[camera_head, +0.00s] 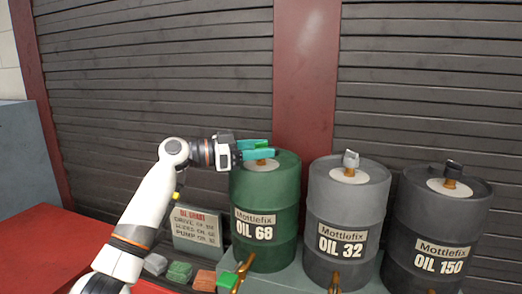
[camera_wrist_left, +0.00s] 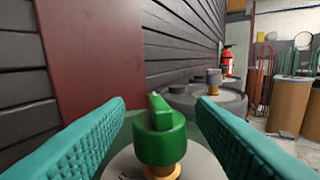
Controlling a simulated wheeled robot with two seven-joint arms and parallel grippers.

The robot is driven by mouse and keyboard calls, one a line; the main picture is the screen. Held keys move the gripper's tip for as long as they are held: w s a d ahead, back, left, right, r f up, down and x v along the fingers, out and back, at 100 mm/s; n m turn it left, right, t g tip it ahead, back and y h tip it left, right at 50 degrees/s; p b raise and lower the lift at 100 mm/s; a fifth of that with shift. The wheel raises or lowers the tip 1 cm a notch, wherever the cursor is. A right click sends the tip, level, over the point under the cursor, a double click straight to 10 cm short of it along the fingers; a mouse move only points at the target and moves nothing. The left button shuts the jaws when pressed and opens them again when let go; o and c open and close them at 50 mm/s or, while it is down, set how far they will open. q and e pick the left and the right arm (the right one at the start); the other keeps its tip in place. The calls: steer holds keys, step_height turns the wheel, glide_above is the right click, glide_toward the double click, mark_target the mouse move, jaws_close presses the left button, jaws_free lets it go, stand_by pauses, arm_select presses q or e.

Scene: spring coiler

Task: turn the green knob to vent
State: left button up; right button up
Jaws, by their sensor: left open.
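The green knob (camera_wrist_left: 162,140) sits on a brass stem on top of the green drum (camera_head: 262,215) marked OIL 68. Its raised grip bar shows clearly in the left wrist view. My left gripper (camera_head: 262,150) is over the top of this drum, its teal fingers pointing right. In the left wrist view the open fingers (camera_wrist_left: 160,125) stand on either side of the knob, with a gap on both sides. In the head view the knob is mostly hidden between the fingers. My right gripper is not in view.
A grey drum (camera_head: 345,215) marked OIL 32 with a grey knob (camera_head: 351,160) stands to the right, then a dark drum (camera_head: 435,235) marked OIL 150 with a black knob (camera_head: 453,168). A sign (camera_head: 197,228) and several coloured blocks sit at lower left. A slatted wall is behind.

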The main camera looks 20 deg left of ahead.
arm_select(q)
steer(key=b+v, duration=0.3)
steer(key=v, duration=0.8)
steer(key=shift+a+b, duration=0.25)
steer(key=shift+b, duration=0.1)
steer(key=shift+s+f, duration=0.1)
